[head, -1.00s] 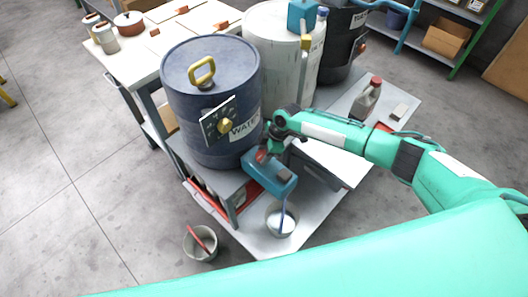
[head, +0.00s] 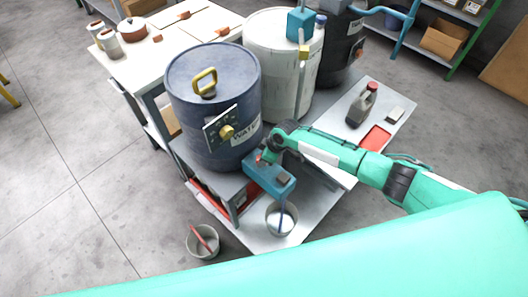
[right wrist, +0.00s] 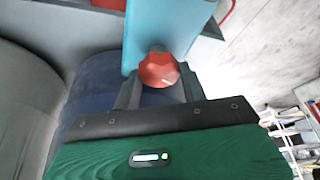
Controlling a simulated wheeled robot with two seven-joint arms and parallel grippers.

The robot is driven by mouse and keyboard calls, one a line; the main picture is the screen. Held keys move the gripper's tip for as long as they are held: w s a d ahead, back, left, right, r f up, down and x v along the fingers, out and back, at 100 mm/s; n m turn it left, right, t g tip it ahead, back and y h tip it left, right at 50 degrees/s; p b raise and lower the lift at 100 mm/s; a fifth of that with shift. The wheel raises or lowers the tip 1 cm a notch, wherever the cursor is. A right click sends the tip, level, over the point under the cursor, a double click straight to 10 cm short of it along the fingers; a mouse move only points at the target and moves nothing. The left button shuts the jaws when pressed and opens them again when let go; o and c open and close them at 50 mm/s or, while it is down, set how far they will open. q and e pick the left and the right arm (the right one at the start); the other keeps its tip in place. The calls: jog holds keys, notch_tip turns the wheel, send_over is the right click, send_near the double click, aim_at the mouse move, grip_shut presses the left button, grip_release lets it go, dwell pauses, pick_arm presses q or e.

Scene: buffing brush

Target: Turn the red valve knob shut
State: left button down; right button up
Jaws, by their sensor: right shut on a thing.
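The red valve knob (right wrist: 159,70) sits on the face of a blue tap body (right wrist: 165,25) in the right wrist view. My right gripper (right wrist: 158,92) is shut on the knob, with a grey finger on each side of it. In the head view my right gripper (head: 264,157) is at the blue tap body (head: 268,179), below the dark blue drum (head: 215,110); the knob is mostly hidden there. A thin blue stream (head: 282,205) runs from the tap down to a pail (head: 270,217). My left gripper is not in view.
A white drum (head: 268,60) and a black drum (head: 342,50) stand behind. A grey jug (head: 361,104) and a red tray (head: 375,139) are on the metal bench at right. Another pail (head: 194,249) with a red-handled tool stands on the floor. The floor at left is clear.

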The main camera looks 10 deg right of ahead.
jog(key=shift+s+a+r+m+t+p, duration=0.1)
jog(key=shift+r+m+t+p, duration=0.2)
jog(key=shift+m+p, duration=0.65)
jog(key=m+h+p, duration=0.1)
jog(key=m+p, duration=0.1)
jog(key=m+t+p, duration=0.1)
jog(key=m+p, duration=0.1)
jog(key=shift+a+m+h, duration=0.1)
jog(key=shift+m+h, duration=0.25)
jog(key=shift+h, duration=0.05)
jog(key=m+h+p, duration=0.1)
jog(key=m, duration=0.1)
jog(key=shift+a+f+m+p, duration=0.1)
jog(key=shift+m+p, duration=0.2)
jog(key=shift+p, duration=0.1)
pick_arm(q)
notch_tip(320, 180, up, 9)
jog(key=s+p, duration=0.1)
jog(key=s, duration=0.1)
pick_arm(e)
jog(key=shift+f+m+t+h, duration=0.1)
jog(key=shift+m+t+h, duration=0.45)
jog(key=shift+m, duration=1.25)
jog(key=o, duration=1)
jog(key=shift+c, duration=0.2)
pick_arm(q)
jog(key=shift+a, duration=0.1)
